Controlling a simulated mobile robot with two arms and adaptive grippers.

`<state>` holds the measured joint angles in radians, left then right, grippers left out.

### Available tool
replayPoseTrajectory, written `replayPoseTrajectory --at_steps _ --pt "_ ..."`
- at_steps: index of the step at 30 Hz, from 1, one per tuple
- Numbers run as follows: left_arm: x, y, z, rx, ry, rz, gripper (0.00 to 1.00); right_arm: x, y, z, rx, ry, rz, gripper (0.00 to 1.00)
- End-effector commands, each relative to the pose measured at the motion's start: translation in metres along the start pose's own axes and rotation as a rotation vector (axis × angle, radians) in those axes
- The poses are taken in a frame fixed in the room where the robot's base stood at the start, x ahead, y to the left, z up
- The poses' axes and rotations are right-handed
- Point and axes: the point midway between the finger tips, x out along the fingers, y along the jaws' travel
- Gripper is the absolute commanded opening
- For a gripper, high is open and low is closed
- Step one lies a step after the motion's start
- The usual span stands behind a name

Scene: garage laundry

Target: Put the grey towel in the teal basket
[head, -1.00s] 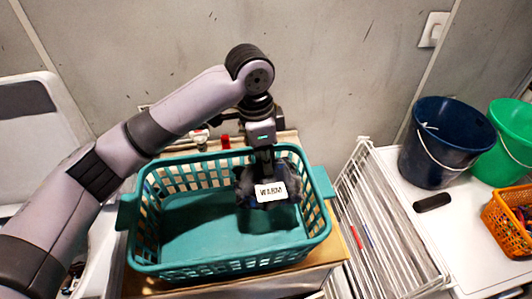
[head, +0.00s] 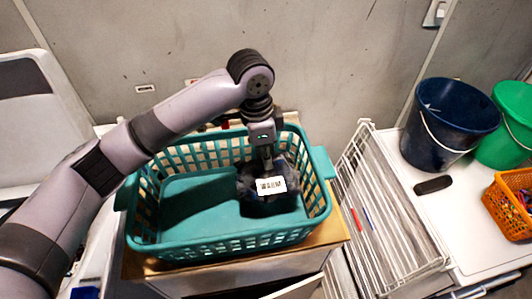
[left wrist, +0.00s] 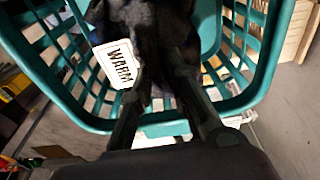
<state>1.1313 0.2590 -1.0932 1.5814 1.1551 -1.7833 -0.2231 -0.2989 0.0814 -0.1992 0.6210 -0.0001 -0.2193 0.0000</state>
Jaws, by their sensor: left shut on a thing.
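The dark grey towel (head: 252,186) is bunched up and carries a white label that reads WARM in the left wrist view. My left gripper (head: 266,163) is shut on its top and points down into the teal basket (head: 130,222). The towel hangs inside the basket's walls, in its right part, low over the floor; I cannot tell whether it touches. In the left wrist view, the towel (left wrist: 150,25) is between the fingers (left wrist: 165,70), with the basket wall (left wrist: 60,75) around it. My right gripper is not in view.
The basket stands on a wooden-topped cabinet (head: 325,236). To its right are a white wire rack (head: 385,215), a dark blue bucket (head: 440,130), a green bucket (head: 510,120) and an orange basket (head: 505,205). A grey wall stands behind.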

Motion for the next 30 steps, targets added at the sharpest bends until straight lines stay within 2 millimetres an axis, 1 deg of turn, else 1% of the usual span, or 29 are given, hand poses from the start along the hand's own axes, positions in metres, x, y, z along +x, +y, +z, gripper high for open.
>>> replayPoseTrajectory --at_steps 1,9,12,30 --pt "-0.0006 -0.0002 -0.0001 0.000 0.001 -0.001 0.17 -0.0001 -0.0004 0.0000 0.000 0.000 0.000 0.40" --pt "-0.0005 -0.0001 -0.0001 0.000 0.000 -0.001 0.35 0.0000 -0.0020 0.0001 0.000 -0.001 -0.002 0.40" --pt "-0.0004 -0.0001 0.0000 0.000 0.000 0.000 0.40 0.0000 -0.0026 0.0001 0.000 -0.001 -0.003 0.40" --pt "-0.0001 0.0000 0.0001 0.000 0.000 0.000 0.40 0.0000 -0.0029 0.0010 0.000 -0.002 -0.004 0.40"
